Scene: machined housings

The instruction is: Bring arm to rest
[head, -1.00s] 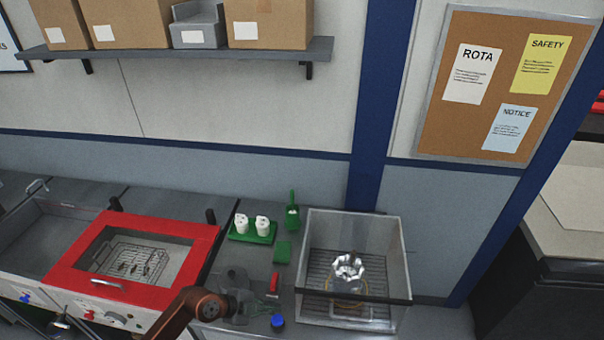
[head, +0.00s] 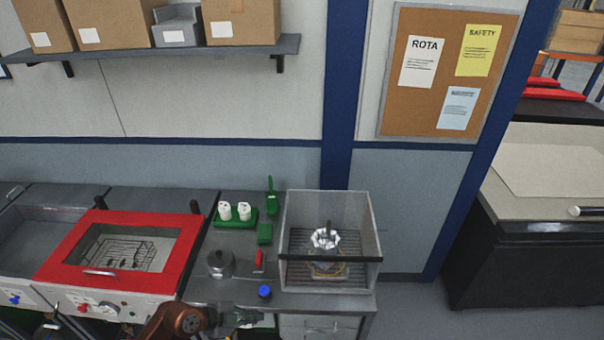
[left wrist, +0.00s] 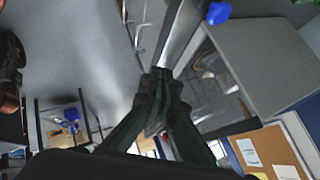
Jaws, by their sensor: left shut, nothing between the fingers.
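My left arm comes in at the bottom of the head view, with a brown joint. My left gripper (head: 243,317) is at the bench's front edge, below the blue knob-like part (head: 265,291). In the left wrist view the dark green fingers of the left gripper (left wrist: 162,75) meet at their tips, shut with nothing seen between them. The blue part also shows there (left wrist: 219,13). My right gripper is not seen in either view.
A red-framed basin (head: 185,250) holds a wire basket. A clear-walled box (head: 365,225) holds a shiny metal part (head: 324,239). A metal pot (head: 220,264), a green tray (head: 236,224) with white pieces and a red-handled item (head: 259,261) stand on the bench. Floor is clear at right.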

